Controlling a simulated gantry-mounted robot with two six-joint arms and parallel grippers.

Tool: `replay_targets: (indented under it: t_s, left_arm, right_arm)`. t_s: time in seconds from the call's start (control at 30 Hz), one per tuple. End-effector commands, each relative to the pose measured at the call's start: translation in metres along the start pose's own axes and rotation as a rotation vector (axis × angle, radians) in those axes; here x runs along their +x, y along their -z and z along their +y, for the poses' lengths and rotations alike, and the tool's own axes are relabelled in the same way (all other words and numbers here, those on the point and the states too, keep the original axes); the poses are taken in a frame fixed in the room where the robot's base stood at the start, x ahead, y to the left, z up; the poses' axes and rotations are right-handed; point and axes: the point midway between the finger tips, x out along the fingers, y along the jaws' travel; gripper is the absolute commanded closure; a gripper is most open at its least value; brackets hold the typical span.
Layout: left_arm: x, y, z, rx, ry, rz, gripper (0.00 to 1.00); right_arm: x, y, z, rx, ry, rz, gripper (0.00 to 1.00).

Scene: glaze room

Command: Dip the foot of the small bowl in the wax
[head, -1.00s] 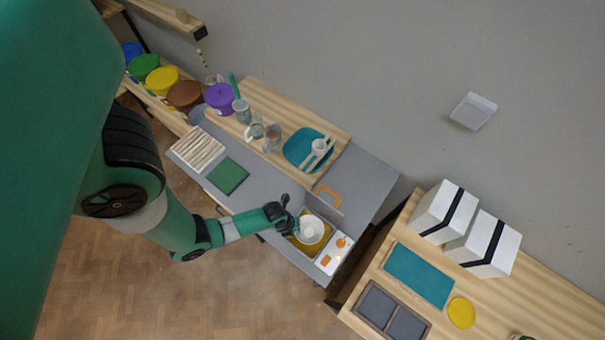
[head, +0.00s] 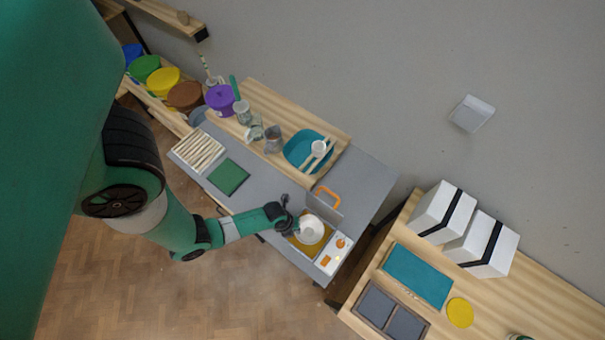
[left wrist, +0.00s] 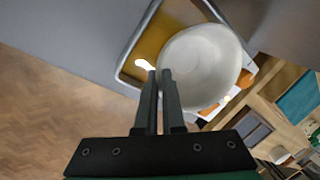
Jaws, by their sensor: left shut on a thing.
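The small white bowl (head: 309,229) is over the wax pan near the front edge of the grey bench; it also shows large in the left wrist view (left wrist: 203,62). Amber wax (left wrist: 152,42) shows beside the bowl inside the metal-rimmed pan (left wrist: 126,62). My left gripper (head: 294,226) is shut on the bowl's near side, its two fingers (left wrist: 160,76) close together at the rim. The bowl's foot is hidden, so I cannot tell whether it touches the wax. My right gripper is not in view.
A control panel with orange knobs (head: 334,254) adjoins the pan. An orange handle (head: 328,196) stands behind it. A green mat (head: 228,177) and a slatted rack (head: 197,150) lie left; a teal tray (head: 296,151) is at the back. The grey bench right of the handle is clear.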

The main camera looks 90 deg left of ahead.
Motion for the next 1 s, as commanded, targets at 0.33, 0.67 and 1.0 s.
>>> replay_targets:
  t_s: [0.33,0.67,1.0]
  left_arm:
    - [-0.004,0.000,-0.001,0.000,0.001,0.000,1.00]
    - [-0.041,0.000,-0.010,0.000,0.001,0.000,1.00]
    - [-0.070,0.000,-0.018,0.000,0.001,0.000,1.00]
  right_arm:
    - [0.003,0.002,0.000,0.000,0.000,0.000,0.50]
    - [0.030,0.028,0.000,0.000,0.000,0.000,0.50]
    - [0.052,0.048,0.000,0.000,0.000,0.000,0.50]
